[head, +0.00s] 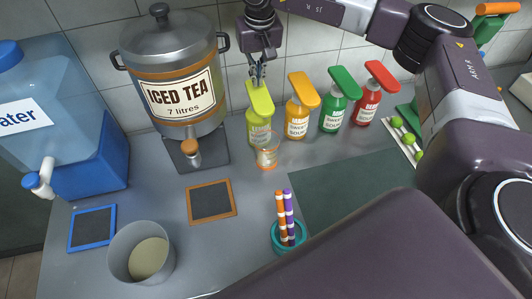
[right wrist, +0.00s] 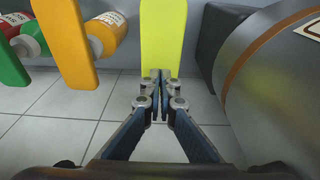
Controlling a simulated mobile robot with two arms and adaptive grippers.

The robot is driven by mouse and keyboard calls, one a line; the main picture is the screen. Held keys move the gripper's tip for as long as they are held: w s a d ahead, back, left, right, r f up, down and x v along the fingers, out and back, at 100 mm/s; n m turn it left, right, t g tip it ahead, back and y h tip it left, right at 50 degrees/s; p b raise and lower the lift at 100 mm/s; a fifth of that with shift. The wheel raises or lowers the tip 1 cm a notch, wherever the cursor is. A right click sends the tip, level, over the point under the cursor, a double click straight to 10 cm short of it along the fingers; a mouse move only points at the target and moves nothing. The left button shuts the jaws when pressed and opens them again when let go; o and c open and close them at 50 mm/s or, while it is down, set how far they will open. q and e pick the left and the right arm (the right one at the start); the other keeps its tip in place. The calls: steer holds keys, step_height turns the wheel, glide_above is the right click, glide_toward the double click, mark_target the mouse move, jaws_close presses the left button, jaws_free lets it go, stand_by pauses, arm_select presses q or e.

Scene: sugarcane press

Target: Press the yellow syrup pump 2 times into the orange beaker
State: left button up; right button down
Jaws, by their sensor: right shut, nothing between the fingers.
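The yellow syrup pump (head: 260,100) has a long flat lime-yellow head and stands at the left end of a row of pump bottles by the wall. The orange beaker (head: 267,158), a small clear cup with orange markings, stands on the counter directly in front of the yellow bottle. My right gripper (head: 257,82) is shut and empty at the back end of the yellow head. In the right wrist view its fingertips (right wrist: 160,76) overlap the edge of the yellow head (right wrist: 163,35); whether they touch it I cannot tell. My left gripper is out of view.
Orange (head: 303,90), green (head: 343,82) and red (head: 380,76) pumps stand to the right. The iced tea dispenser (head: 146,88) is close on the left. A teal cup (head: 289,240) with markers and a grey container (head: 117,262) stand in front.

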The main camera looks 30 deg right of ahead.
mark_target(258, 90)
steer(key=shift+f, duration=0.2)
steer(key=shift+s+f+b, duration=0.1)
steer(key=shift+f+b, duration=1.45)
steer(key=shift+f, duration=0.7)
steer(key=shift+r, duration=0.1)
steer(key=shift+r+p, duration=1.55)
steer(key=shift+r, duration=0.8)
steer(key=shift+f, duration=0.15)
steer(key=shift+f+b, duration=1.45)
steer(key=shift+f, duration=0.8)
steer(key=shift+r, duration=0.15)
steer(key=shift+r+p, duration=1.45)
steer(key=shift+r, duration=0.75)
